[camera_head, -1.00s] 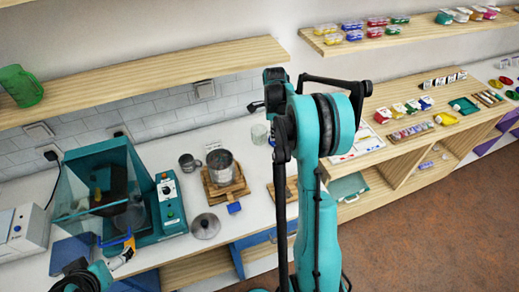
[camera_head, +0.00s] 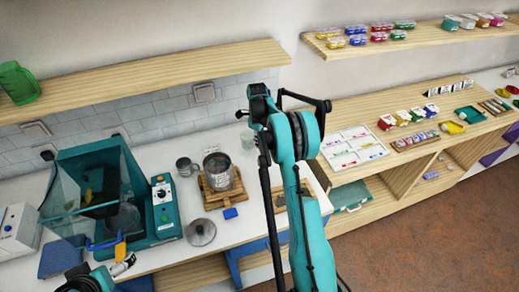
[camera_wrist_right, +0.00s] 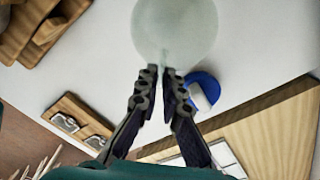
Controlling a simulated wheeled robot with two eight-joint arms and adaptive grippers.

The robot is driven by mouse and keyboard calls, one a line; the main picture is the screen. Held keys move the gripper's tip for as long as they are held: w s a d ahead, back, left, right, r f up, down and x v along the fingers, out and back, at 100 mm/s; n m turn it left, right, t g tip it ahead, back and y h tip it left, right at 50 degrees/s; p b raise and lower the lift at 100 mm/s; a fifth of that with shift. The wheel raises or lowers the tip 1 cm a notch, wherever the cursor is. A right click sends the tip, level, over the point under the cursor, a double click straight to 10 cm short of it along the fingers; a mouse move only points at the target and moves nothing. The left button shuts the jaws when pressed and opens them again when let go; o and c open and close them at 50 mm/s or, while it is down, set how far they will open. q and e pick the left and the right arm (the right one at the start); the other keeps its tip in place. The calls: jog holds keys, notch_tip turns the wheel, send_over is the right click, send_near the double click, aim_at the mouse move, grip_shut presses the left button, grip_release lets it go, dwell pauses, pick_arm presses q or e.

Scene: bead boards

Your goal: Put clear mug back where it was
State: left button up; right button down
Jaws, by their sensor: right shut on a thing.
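The clear mug (camera_wrist_right: 178,28) is a pale, translucent round shape at the top of the right wrist view. My right gripper (camera_wrist_right: 159,74) is shut on its near edge, and the mug is over the white counter. In the head view, a pale bit of what looks like the mug (camera_head: 248,139) shows just left of my right arm, which hides the right gripper. Whether the mug touches the counter is unclear.
A metal pot (camera_head: 218,172) on a wooden stand, a small metal cup (camera_head: 185,166) and a lid (camera_head: 201,232) stand on the counter left of my right arm. In the wrist view, a blue round thing (camera_wrist_right: 203,90) and a wooden tray (camera_wrist_right: 78,122) lie near the fingers.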

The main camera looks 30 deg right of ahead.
jog(key=shift+f+b, duration=0.3)
jog(key=shift+f, duration=1.7)
jog(key=shift+f, duration=0.15)
jog(key=c, duration=1.7)
grip_release()
